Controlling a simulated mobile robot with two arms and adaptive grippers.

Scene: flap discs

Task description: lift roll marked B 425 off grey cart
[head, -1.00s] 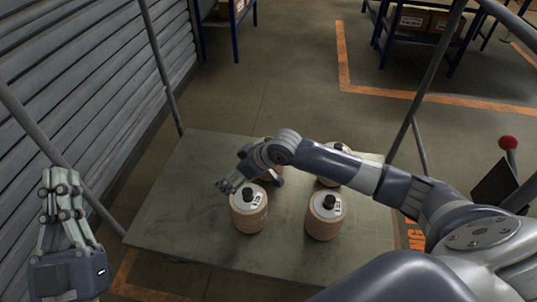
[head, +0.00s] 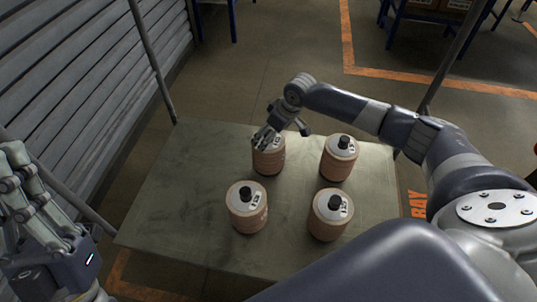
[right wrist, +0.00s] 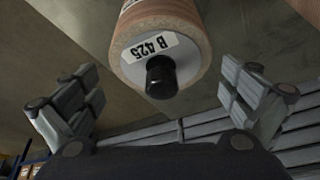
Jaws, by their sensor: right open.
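The roll marked B 425 (right wrist: 185,30) is a tan cylinder with a white end label and a black knob. In the right wrist view its end and knob lie between the open fingers of my right gripper (right wrist: 157,78), with clear gaps on both sides. In the head view my right gripper (head: 280,134) is over the back left roll (head: 269,160) and hides part of its top. The rolls stand upright on the grey cart (head: 185,195). My left gripper (head: 40,205) is at the left edge, away from the rolls; its finger opening is unclear.
Other similar rolls stand at the back right (head: 338,160), front left (head: 247,208) and front right (head: 330,215), with gaps between. Cart posts (head: 150,60) rise at the sides. A slatted grey wall (head: 70,80) is left. The cart's left part is bare.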

